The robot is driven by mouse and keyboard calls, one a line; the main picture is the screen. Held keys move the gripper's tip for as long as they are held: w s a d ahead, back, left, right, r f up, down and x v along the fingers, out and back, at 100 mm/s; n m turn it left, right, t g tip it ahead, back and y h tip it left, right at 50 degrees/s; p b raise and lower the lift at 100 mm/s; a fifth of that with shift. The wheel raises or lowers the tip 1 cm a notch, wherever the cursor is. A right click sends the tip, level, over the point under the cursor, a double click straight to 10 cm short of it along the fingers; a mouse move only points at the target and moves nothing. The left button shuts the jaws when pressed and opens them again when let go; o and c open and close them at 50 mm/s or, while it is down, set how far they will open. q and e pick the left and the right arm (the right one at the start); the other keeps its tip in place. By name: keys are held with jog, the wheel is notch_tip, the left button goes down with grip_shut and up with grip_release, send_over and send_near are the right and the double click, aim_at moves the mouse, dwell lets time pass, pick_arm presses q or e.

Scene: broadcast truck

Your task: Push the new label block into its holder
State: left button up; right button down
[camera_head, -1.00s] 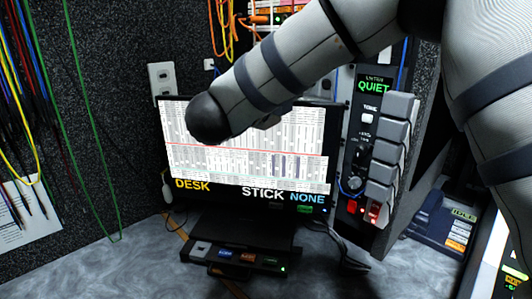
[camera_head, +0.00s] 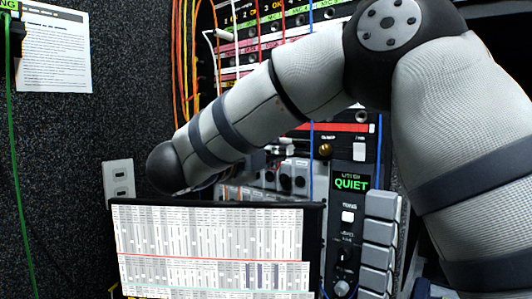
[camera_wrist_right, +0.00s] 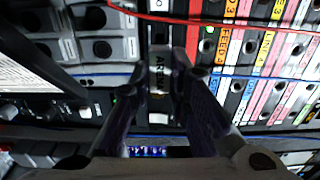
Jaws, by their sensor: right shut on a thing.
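My right gripper (camera_wrist_right: 161,78) is shut on a small dark block with pale letters, the label block (camera_wrist_right: 159,88), in the wrist view. The block sits between the two fingertips, in front of the rack panel. The fingers hide its sides, and I cannot tell whether it touches a holder. In the head view my right arm reaches in from the right, above the monitor. Its gripper is mostly hidden behind the wrist and the monitor top. My left gripper is not in view.
The monitor (camera_head: 212,240) stands low in front of the rack. A panel reading QUIET (camera_head: 350,184) is right of it. Coloured label strips (camera_wrist_right: 236,60) fill the right of the wrist view, with a red cable (camera_wrist_right: 190,21) across the top. Orange cables (camera_head: 186,70) hang beside the rack.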

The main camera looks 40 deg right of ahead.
aim_at(291, 148)
jog(key=shift+x, duration=1.1)
jog(key=shift+x, duration=1.85)
jog(key=shift+w+d, duration=0.1)
jog(key=shift+d, duration=0.1)
jog(key=c, duration=1.4)
grip_release()
jog(key=shift+f, duration=0.1)
jog(key=shift+c, duration=0.2)
jog(key=v, duration=1.2)
